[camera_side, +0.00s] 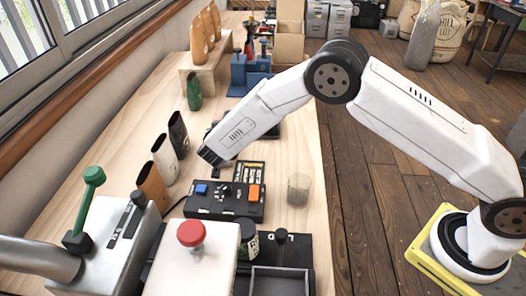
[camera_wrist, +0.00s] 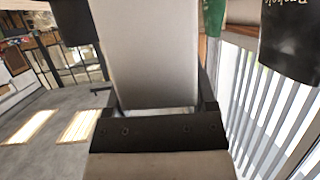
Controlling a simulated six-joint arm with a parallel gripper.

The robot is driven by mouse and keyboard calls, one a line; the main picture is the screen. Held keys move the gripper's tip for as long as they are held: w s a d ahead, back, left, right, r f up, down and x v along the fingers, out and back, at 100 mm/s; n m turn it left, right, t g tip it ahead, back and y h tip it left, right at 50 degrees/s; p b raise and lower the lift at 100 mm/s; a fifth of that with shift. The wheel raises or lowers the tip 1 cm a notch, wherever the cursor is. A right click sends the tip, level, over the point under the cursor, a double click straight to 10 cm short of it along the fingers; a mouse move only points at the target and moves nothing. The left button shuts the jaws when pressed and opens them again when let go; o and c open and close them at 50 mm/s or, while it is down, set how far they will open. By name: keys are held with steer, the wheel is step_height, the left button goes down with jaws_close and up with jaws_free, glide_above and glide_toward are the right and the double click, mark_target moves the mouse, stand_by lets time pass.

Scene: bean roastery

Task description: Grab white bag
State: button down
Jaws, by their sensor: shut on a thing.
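The white bag (camera_side: 163,158) stands in the row along the window side of the bench, between a brown bag (camera_side: 152,187) and a black bag (camera_side: 178,133). My gripper (camera_side: 208,156) is low over the bench at the row's right side; its fingertips are hard to make out there. In the wrist view, the pale face of the white bag (camera_wrist: 148,55) fills the space between the fingers of my gripper (camera_wrist: 158,100), shut on it. The wrist view shows the black bag (camera_wrist: 292,40) at upper right.
A green bag (camera_side: 193,91) stands farther along the row. A black control box (camera_side: 225,200) and a clear beaker (camera_side: 299,189) are on the bench near my gripper. A machine with a red knob (camera_side: 191,233) is in front.

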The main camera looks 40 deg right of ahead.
steer(key=shift+r, duration=0.15)
steer(key=s+d+r, duration=0.2)
steer(key=s+r, duration=1)
steer(key=s, duration=0.2)
steer(key=shift+r, duration=0.3)
steer(key=shift+w, duration=0.15)
stand_by(0.5)
